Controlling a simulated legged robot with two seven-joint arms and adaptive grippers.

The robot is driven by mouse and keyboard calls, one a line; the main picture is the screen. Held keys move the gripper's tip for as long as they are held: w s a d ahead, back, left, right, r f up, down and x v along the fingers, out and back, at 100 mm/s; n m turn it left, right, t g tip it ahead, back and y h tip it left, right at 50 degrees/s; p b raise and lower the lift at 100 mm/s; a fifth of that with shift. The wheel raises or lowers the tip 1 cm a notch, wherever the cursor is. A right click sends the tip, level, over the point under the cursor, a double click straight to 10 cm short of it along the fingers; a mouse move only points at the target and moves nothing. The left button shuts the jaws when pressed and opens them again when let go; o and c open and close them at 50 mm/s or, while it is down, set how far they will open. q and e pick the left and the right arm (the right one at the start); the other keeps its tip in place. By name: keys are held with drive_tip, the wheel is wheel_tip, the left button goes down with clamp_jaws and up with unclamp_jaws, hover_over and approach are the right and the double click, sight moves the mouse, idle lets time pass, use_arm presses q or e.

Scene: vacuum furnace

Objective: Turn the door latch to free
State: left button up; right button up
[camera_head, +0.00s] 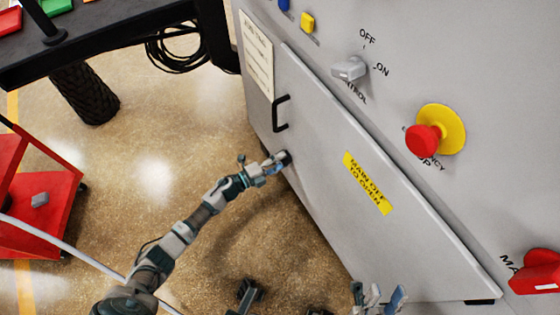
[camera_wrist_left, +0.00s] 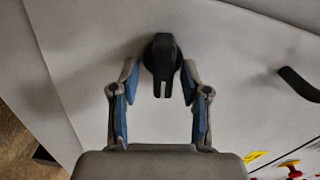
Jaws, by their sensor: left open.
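The black door latch (camera_wrist_left: 162,55) sits on the grey cabinet door (camera_head: 330,165). In the left wrist view its forked end points down between my open left gripper's (camera_wrist_left: 159,78) blue-padded fingers. There is a gap on each side of the latch. In the head view my left gripper (camera_head: 273,165) reaches the door's left edge, and only a dark part of the latch (camera_head: 286,157) shows past the fingers. My right gripper (camera_head: 379,295) is at the bottom edge of the head view, fingers apart and empty.
A black pull handle (camera_head: 281,113) stands out just above the latch; it also shows in the left wrist view (camera_wrist_left: 299,84). The panel carries a grey switch (camera_head: 349,69), a red emergency button (camera_head: 423,141) and a red main switch (camera_head: 537,271). A red cart (camera_head: 40,190) stands left.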

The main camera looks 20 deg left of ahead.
use_arm(q)
drive_tip(key=v, duration=1.2)
drive_tip(key=shift+f, duration=0.15)
drive_tip(key=shift+w, duration=0.1)
